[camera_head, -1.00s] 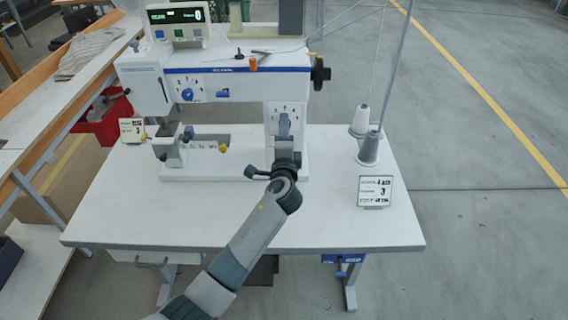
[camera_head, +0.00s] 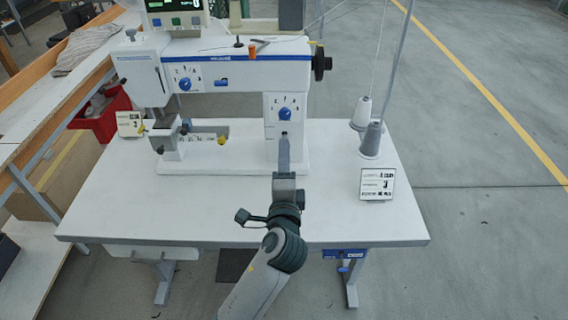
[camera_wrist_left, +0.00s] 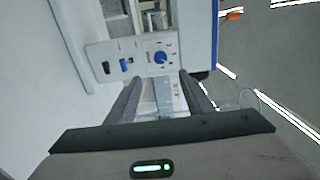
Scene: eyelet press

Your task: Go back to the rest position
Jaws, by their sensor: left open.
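My left gripper (camera_head: 284,150) reaches over the white table from the front edge, its fingers pointing at the machine's right column. In the left wrist view its two fingers (camera_wrist_left: 165,95) stand apart with nothing held between them. The white eyelet press (camera_head: 240,76) with a blue stripe stands at the back of the table. Its column dial (camera_head: 285,114) is just beyond my fingertips; the wrist view also shows a blue dial (camera_wrist_left: 160,57) ahead of the fingers. From the head view I cannot tell the exact gap to the column. My right gripper is not in view.
The white table (camera_head: 120,215) is clear at its front left. Two thread cones (camera_head: 371,138) and a small sign (camera_head: 377,184) stand on its right. A red bin (camera_head: 104,122) and a wooden-edged bench (camera_head: 35,115) are at the left. Open floor lies to the right.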

